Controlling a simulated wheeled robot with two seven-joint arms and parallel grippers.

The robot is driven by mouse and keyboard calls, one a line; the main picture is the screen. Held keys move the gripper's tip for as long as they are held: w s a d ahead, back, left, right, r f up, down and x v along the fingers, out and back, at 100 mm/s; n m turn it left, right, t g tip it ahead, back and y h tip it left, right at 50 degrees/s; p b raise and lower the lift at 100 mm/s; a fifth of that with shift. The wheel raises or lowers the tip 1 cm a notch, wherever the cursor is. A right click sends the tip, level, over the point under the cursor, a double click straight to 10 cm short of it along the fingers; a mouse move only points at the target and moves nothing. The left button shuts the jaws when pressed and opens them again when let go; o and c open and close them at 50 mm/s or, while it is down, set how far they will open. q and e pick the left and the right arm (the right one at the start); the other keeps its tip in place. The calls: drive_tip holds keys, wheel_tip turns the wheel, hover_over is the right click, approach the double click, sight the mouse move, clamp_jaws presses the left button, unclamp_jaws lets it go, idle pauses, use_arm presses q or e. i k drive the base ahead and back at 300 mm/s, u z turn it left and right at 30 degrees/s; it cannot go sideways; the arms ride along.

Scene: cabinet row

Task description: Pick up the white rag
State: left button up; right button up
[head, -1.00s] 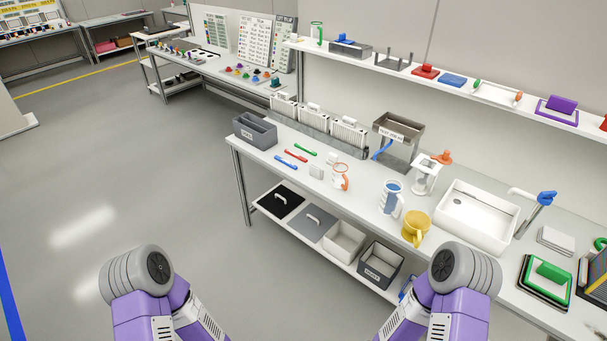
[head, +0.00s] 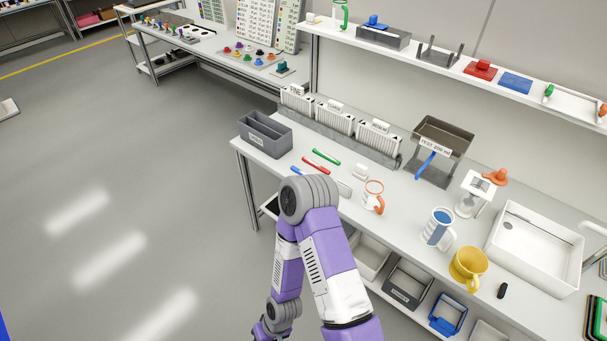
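I cannot pick out a white rag for sure. A small white piece (head: 344,189) lies on the workbench (head: 400,205) beside my arm, partly hidden, and another small white piece (head: 360,172) lies just behind it; neither is clearly cloth. A flat pale stack right of the sink, seen earlier, is outside the present view. One arm, which looks like my right, rises in front of the bench with its elbow up. Its dark gripper end (head: 267,334) is cut off at the bottom edge, below the bench top, and its fingers cannot be read. My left gripper is out of view.
On the bench are a grey divided bin (head: 265,133), red and green pens, an orange-handled mug (head: 373,197), a blue-and-white mug (head: 438,228), a yellow mug (head: 468,268) and a white sink (head: 540,245). Bins fill the lower shelf. Open floor is left.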

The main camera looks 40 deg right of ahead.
sight(345, 191)
drive_tip(key=z, duration=0.45)
drive_tip(key=i, duration=1.05)
drive_tip(key=z, duration=0.9)
